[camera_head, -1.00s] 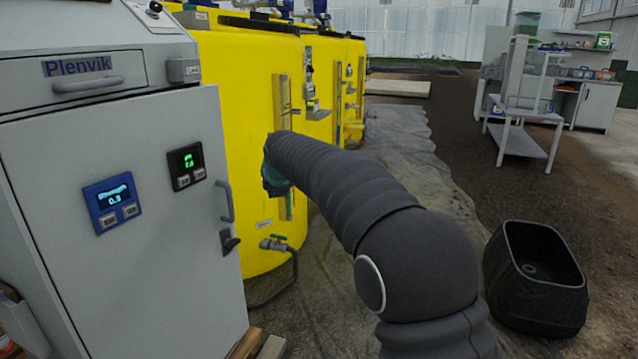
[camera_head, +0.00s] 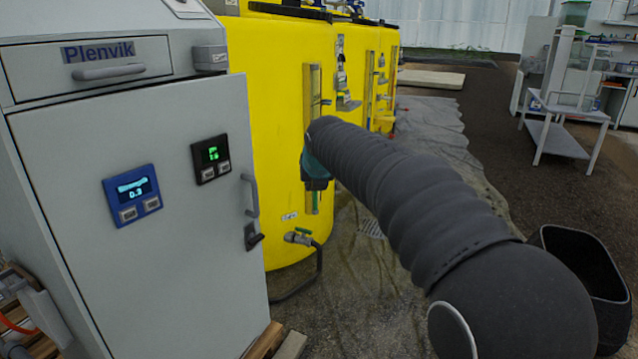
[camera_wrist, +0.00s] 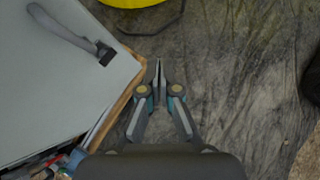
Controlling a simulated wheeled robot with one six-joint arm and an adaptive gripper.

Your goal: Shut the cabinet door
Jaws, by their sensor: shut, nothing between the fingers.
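The cabinet (camera_head: 120,50), marked "Plenvik", stands at left in the head view. Its light grey door (camera_head: 150,260) carries two small displays, an upright bar handle (camera_head: 252,195) and a dark latch (camera_head: 253,237) near its right edge. I cannot tell how far the door stands from its frame. In the wrist view the door (camera_wrist: 50,80) fills the upper left, with its handle (camera_wrist: 62,28) at the top. My gripper (camera_wrist: 158,65) is shut and empty, just right of the door's edge, apparently above the floor. In the head view its fingers are hidden behind my arm.
Yellow tanks (camera_head: 280,110) stand behind the cabinet, with a valve and hose (camera_head: 300,238) low on the nearest. Wooden boards (camera_head: 268,342) lie at the cabinet's base. A black bin (camera_head: 610,290) stands at right. The floor between is mostly clear.

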